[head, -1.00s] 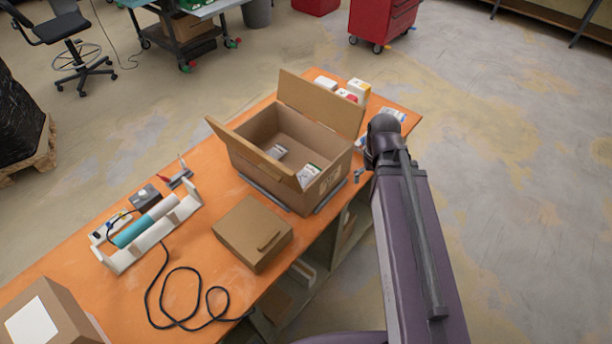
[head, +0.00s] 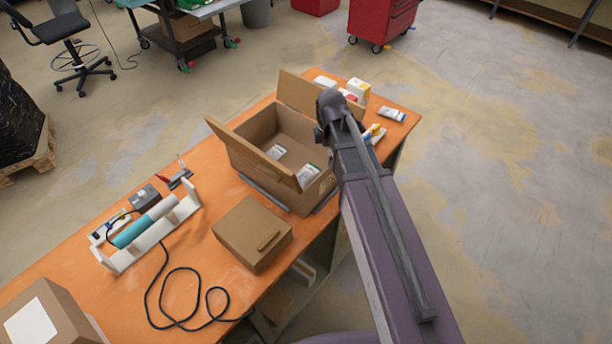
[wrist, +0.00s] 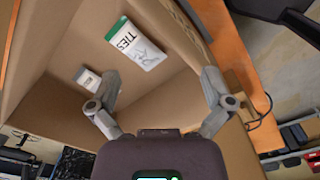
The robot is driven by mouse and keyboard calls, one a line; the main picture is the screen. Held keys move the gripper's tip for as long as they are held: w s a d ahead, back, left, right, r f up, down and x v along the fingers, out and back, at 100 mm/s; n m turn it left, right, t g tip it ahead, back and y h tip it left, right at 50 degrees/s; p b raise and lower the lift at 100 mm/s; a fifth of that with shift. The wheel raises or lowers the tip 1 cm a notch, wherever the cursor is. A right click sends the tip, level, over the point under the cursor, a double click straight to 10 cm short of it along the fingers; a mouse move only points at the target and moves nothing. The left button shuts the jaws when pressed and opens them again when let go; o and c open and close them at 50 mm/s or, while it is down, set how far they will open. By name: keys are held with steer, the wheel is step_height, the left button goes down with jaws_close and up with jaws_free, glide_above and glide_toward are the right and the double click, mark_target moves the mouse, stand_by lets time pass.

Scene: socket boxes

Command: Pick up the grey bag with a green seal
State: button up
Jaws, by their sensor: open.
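The grey bag with a green seal (wrist: 136,45) lies inside the open cardboard box (wrist: 62,122), with "TIES" printed on it and a green strip along one end. In the head view the bag (head: 308,173) lies at the box's near right side, partly hidden by a flap. My gripper (wrist: 160,82) is open and empty in the wrist view, above the box, with the bag beyond its fingertips and apart from them. In the head view my arm's end hides the gripper's fingers.
A smaller pale item (wrist: 88,79) lies in the same box, near the left finger in the wrist view. Box flaps (head: 240,150) stand up around the opening. A closed brown box (head: 252,234), a white tool holder (head: 150,232) and small packages (head: 392,114) share the orange table (head: 195,285).

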mark_target(306, 173)
steer(key=w+a+n, duration=0.2)
steer(key=a+n, duration=0.4)
steer(key=n, duration=0.2)
steer(key=shift+w, duration=0.4)
steer(key=shift+f, duration=0.15)
step_height(306, 173, down, 8)
steer(key=b, duration=0.8)
steer(key=shift+f+b, duration=0.2)
steer(key=shift+b, duration=0.15)
steer(key=shift+w+a+f+b, duration=0.1)
steer(key=shift+f+b, duration=1.2)
steer(key=shift+w+a+f+b, duration=0.1)
steer(key=shift+f+b, duration=1.2)
steer(key=c, duration=1.1)
